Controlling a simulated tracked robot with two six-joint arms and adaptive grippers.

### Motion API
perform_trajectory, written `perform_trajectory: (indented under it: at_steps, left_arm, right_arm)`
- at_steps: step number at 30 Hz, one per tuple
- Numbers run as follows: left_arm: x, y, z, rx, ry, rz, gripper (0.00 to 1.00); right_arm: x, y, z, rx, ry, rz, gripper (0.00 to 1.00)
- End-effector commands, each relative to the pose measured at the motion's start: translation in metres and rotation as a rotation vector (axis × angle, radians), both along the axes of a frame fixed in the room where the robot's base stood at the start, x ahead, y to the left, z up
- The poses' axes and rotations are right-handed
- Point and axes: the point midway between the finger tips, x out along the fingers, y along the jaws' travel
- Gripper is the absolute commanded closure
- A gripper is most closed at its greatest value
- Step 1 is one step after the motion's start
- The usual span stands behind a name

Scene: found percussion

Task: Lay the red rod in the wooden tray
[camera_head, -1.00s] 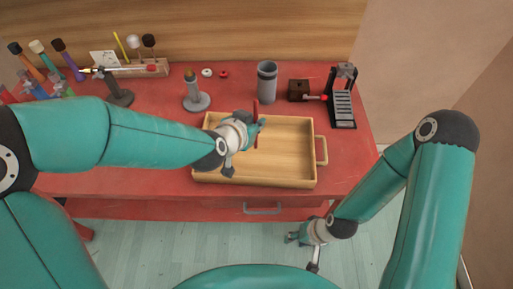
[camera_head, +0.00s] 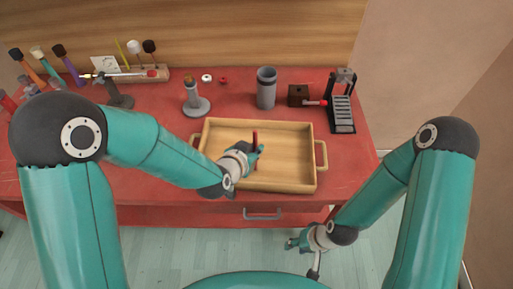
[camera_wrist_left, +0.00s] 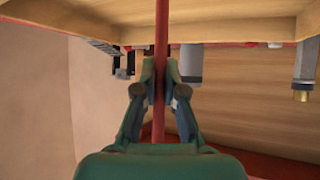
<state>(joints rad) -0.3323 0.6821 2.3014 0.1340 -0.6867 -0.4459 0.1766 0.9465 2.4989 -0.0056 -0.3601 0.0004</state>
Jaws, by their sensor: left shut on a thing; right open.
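My left gripper (camera_head: 257,153) is shut on the red rod (camera_head: 255,137), over the wooden tray (camera_head: 290,150). In the left wrist view the rod (camera_wrist_left: 161,30) runs straight between the two fingers (camera_wrist_left: 161,78) and out past the top edge. In the head view the rod's lower part is hidden by the gripper. I cannot tell whether the rod touches the tray floor. The tray is shallow, with a handle at each side, and looks otherwise empty. My right gripper (camera_head: 303,256) is open and empty, low in front of the bench.
Behind the tray stand a grey cup (camera_head: 266,90), a small dark box (camera_head: 299,95) and a black rack (camera_head: 342,105). A grey stand (camera_head: 194,100) is at back left. Several mallets (camera_head: 65,62) are at far left. The red bench (camera_head: 350,165) is clear right of the tray.

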Motion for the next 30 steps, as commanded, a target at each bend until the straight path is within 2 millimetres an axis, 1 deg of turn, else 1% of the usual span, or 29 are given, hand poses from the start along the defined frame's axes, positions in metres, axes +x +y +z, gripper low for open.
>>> perform_trajectory:
  at_steps: [1,2,6,14,18,20,25,30]
  left_arm:
    - [0.0,0.0,-0.002,0.0,0.0,0.0,1.0]
    - [0.0,0.0,-0.002,0.0,0.0,0.0,0.89]
    - [0.0,0.0,-0.001,0.0,0.001,0.0,0.66]
    - [0.0,0.0,-0.001,0.0,0.001,0.0,0.66]
    - [0.0,0.0,0.002,0.0,0.001,0.0,0.66]
    - [-0.003,0.001,0.003,0.0,0.0,0.0,0.66]
    - [-0.019,0.009,0.015,0.0,-0.002,-0.001,0.66]
    - [-0.043,0.022,0.034,-0.002,-0.004,0.0,0.66]
  right_arm:
    - [0.0,0.0,-0.003,0.0,0.0,0.0,0.59]
    - [0.0,0.0,-0.003,0.0,0.0,0.0,0.59]
    - [0.0,0.0,-0.002,0.0,0.0,0.0,0.59]
    - [0.0,0.0,-0.002,0.0,0.0,0.0,0.59]
    - [0.0,0.0,0.002,0.0,0.0,0.0,0.59]
    - [0.0,0.0,-0.001,0.0,0.0,0.0,0.59]
    - [0.0,0.0,-0.006,0.0,0.0,0.0,0.59]
    - [0.0,0.0,-0.011,0.0,0.0,0.0,0.59]
